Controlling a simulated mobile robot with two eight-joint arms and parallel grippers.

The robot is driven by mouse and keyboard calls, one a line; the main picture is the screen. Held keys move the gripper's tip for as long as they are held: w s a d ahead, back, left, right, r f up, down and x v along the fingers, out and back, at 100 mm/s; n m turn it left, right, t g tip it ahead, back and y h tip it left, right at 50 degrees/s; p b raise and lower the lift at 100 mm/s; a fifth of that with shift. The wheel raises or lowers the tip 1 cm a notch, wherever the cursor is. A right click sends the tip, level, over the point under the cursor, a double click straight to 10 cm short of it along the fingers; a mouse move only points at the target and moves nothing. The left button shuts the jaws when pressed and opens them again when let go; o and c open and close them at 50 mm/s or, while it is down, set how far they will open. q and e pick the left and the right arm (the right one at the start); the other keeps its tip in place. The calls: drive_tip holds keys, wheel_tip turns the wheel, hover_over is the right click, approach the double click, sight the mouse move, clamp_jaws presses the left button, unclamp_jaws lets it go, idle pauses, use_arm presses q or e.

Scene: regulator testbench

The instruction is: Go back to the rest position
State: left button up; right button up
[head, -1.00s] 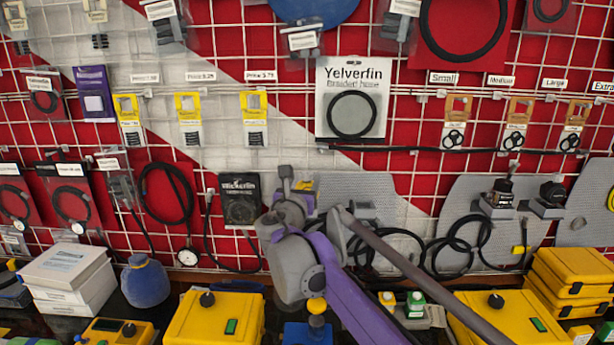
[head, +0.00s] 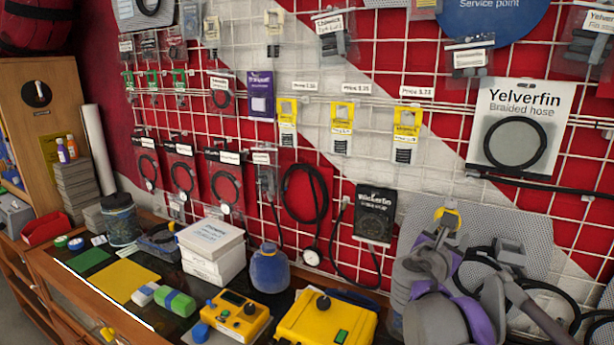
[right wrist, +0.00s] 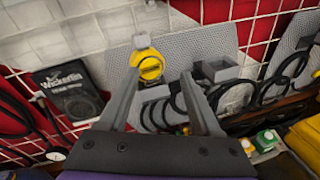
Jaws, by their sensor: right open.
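My right arm enters the head view at the bottom right, in front of the wall grid. Its gripper (right wrist: 161,76) is open in the right wrist view, its two grey fingers spread with nothing held between them. A yellow round part (right wrist: 150,66) with a grey knob shows beyond the fingertips, against a grey perforated panel; it also shows in the head view (head: 447,217), just above my arm. I cannot tell its exact distance from the fingers. My left gripper is not in view.
The workbench holds a yellow case (head: 324,322), a yellow instrument (head: 232,316), a blue round container (head: 269,270), stacked white boxes (head: 210,250) and a yellow mat (head: 124,281). Hoses and packaged parts hang on the wall grid. A wooden cabinet (head: 30,110) stands at the far left.

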drive_tip(key=s+a+f+m+g+y, duration=0.2)
drive_tip(key=s+f+m, duration=0.5)
drive_tip(key=f, duration=0.2)
drive_tip(key=s+a+f+m+g+y, duration=0.2)
drive_tip(key=s+f+m+g, duration=0.1)
drive_tip(key=s+f+m, duration=0.45)
drive_tip(key=s+a+f+m+g+y, duration=0.1)
drive_tip(key=s+a+f+m+y, duration=0.2)
drive_tip(key=s+a+f+m, duration=0.2)
drive_tip(key=s+a+f+m+g+y, duration=0.1)
drive_tip(key=s+a+f+m+y, duration=0.3)
drive_tip(key=s+f, duration=0.5)
wheel_tip(320, 180, down, 3)
drive_tip(key=shift+a+r+m, duration=0.15)
drive_tip(key=shift+a+m, duration=0.3)
drive_tip(key=shift+a, duration=0.95)
drive_tip(key=shift+c, duration=0.3)
